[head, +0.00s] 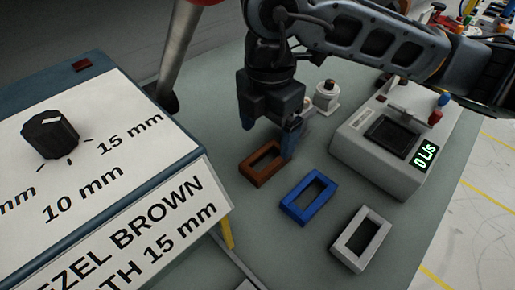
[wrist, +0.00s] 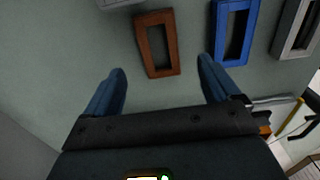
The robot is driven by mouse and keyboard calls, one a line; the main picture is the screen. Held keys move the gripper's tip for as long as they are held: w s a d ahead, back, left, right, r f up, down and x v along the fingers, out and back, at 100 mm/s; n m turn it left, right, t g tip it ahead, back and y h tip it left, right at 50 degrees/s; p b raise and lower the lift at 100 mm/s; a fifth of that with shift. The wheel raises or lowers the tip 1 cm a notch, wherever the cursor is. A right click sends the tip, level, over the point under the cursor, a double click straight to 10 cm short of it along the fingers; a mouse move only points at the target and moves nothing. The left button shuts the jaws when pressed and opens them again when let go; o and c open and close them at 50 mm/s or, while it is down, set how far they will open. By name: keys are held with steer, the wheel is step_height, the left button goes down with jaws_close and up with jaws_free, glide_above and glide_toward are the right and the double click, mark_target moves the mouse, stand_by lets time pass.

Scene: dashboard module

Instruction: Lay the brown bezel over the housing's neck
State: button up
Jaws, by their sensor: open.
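The brown bezel (head: 247,172), an open rectangular frame, lies flat on the grey-green bench in the head view. It also shows in the wrist view (wrist: 142,45). My gripper (head: 268,142) points down above the bench near the bezel's far side. In the wrist view my gripper (wrist: 162,67) is open, with the brown bezel ahead of the gap between the two blue fingers and nothing held. The light grey housing (head: 373,168) stands to the right on the bench. Its raised neck (head: 390,138) surrounds a dark rectangular face.
A blue bezel (head: 293,212) and a light grey bezel (head: 345,258) lie in a row beside the brown one. A sign box with a black knob (head: 50,134) fills the left. A small white fixture (head: 327,97) stands behind my gripper.

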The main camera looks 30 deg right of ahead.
mark_target(266, 157)
step_height(266, 157, down, 7)
steer(key=shift+r+p, duration=0.1)
steer(key=shift+p, duration=0.35)
steer(key=shift+f, duration=0.2)
steer(key=shift+f+b, duration=0.25)
steer(key=shift+b, duration=0.1)
steer(key=shift+c, duration=0.4)
steer(key=c, duration=1.1)
